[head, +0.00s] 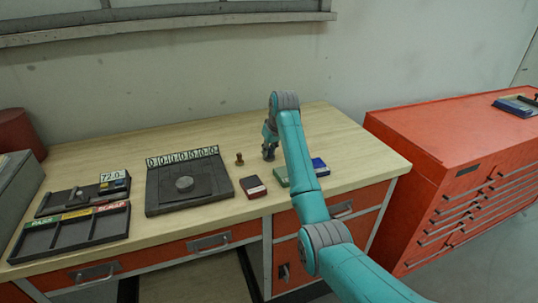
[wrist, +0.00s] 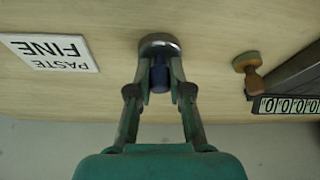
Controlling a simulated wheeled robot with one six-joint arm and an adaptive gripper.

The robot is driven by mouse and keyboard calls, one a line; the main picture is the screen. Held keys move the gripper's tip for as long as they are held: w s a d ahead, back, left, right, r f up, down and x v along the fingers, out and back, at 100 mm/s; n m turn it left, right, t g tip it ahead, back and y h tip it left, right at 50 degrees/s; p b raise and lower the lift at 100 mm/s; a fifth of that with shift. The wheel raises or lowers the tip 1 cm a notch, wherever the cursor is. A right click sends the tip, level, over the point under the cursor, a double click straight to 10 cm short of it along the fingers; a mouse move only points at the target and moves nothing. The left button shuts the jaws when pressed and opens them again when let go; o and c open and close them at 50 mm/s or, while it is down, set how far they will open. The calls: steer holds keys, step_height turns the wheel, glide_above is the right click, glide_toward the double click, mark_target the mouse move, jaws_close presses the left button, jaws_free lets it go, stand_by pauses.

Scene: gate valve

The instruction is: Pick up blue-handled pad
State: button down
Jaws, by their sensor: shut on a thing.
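The blue-handled pad (wrist: 158,44) has a round grey metal disc and a short blue handle (wrist: 159,79). In the wrist view its handle is between the two fingers of my gripper (wrist: 160,72), which is shut on it. The disc lies just beyond the fingertips, at or close to the wooden bench top; I cannot tell whether it touches.
A wooden-knobbed piece (head: 239,159) stands left of my gripper. A "PASTE FINE" card (wrist: 50,66) lies beside the pad.

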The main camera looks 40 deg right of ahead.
steer(key=shift+r, duration=0.1)
step_height(320, 180, up, 10)
steer(key=shift+f, duration=0.1)
stand_by(0.3)
